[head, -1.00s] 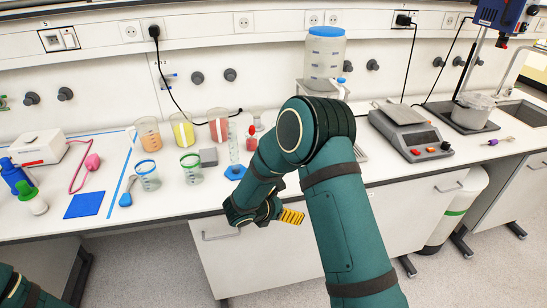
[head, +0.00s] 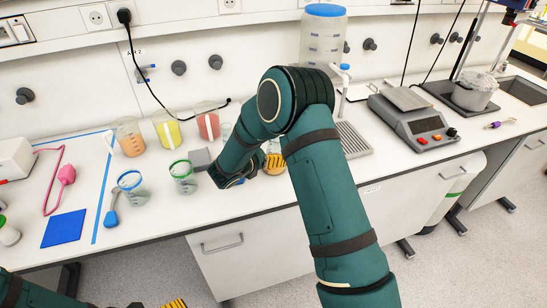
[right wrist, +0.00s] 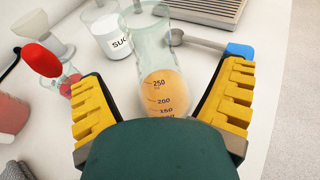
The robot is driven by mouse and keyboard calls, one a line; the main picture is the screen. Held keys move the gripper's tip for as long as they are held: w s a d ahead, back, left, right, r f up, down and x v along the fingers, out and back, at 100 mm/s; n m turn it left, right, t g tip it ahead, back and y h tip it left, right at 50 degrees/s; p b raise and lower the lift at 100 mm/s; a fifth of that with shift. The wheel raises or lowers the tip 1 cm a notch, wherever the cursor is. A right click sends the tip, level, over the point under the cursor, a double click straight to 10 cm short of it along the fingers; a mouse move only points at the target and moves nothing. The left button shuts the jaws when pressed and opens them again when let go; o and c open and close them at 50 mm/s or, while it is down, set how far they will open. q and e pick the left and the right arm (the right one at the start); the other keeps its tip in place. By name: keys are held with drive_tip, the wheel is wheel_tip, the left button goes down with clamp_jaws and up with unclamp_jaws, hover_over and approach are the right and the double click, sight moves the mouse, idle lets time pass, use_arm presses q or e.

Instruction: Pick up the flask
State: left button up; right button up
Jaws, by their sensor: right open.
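The flask (right wrist: 166,92) is clear glass with orange liquid in its lower part and volume marks on its side. In the right wrist view it stands between the two yellow ribbed fingers of my right gripper (right wrist: 163,84), which is open. A gap shows between each finger and the glass. My left gripper (head: 172,303) shows only as a yellow finger tip at the bottom edge.
Beakers of orange (head: 130,137), yellow (head: 167,132) and red liquid (head: 208,122) stand left of my right gripper. A scale (head: 412,122) is farther right.

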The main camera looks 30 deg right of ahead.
drive_tip(key=x, duration=0.4)
drive_tip(key=shift+w+d+f, duration=0.1)
drive_tip(key=shift+w+d, duration=0.1)
drive_tip(key=shift+w, duration=0.05)
drive_tip(key=c, duration=1.6)
